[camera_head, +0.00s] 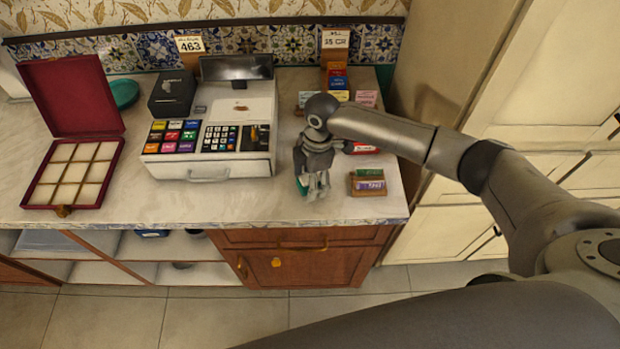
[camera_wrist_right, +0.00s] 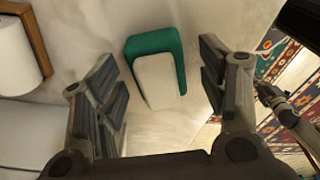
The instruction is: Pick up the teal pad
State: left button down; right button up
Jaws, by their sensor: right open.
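The teal pad (camera_wrist_right: 155,42) lies on the pale countertop, with a white block-like part (camera_wrist_right: 157,82) against it. In the head view only a small teal edge (camera_head: 302,187) shows; my right gripper hides the rest. My right gripper (camera_head: 318,192) points down over the pad near the counter's front. In the right wrist view the open fingers (camera_wrist_right: 157,62) stand on either side of the pad, with gaps on both sides. Whether the fingertips are down at its level is hard to tell. My left gripper is not in view.
A cash register (camera_head: 260,110) stands left of my right gripper. A wooden holder with green and purple boxes (camera_head: 368,183) is close on the right. More small boxes (camera_head: 337,82) stand behind. An open red tea case (camera_head: 70,172) lies far left. The counter's front edge is near.

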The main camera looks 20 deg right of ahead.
jog(key=shift+f, duration=0.15)
jog(key=c, duration=1.1)
jog(key=shift+w+r, duration=0.1)
jog(key=shift+r, duration=0.55)
jog(key=s+r+b, duration=0.3)
jog(key=s+r, duration=0.8)
jog(key=s, duration=0.3)
jog(key=shift+a+r, duration=0.4)
jog(key=shift+a, duration=0.05)
